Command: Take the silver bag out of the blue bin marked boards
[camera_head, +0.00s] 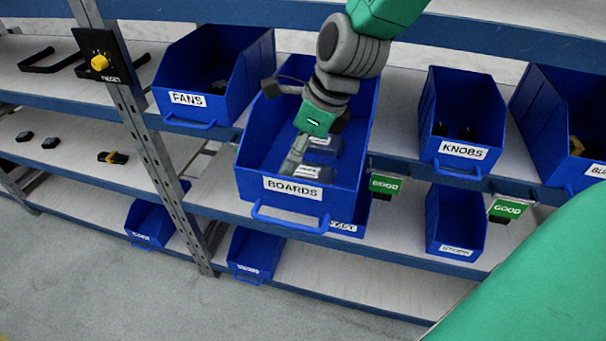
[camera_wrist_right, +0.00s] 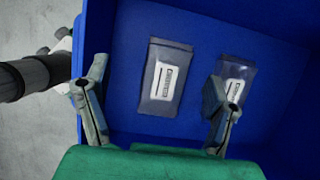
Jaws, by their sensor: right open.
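The blue bin marked boards (camera_head: 247,170) stands tilted forward on the upper shelf. Two flat silver bags with white labels lie apart inside it: one bag (camera_wrist_right: 164,78) at the middle of the right wrist view and another bag (camera_wrist_right: 241,71) to its right. Both show partly in the head view, behind my gripper. My right gripper (camera_head: 305,150) reaches down into the bin from above. Its fingers (camera_wrist_right: 157,88) are spread and empty; the right finger overlaps the right bag in the wrist view. I cannot tell whether it touches. My left gripper is not visible.
A fans bin (camera_head: 177,76) stands close on the left and a knobs bin (camera_head: 434,137) on the right. More blue bins sit on the lower shelf. A metal upright (camera_head: 150,150) stands left of the boards bin. Green tags (camera_head: 384,185) hang on the shelf edge.

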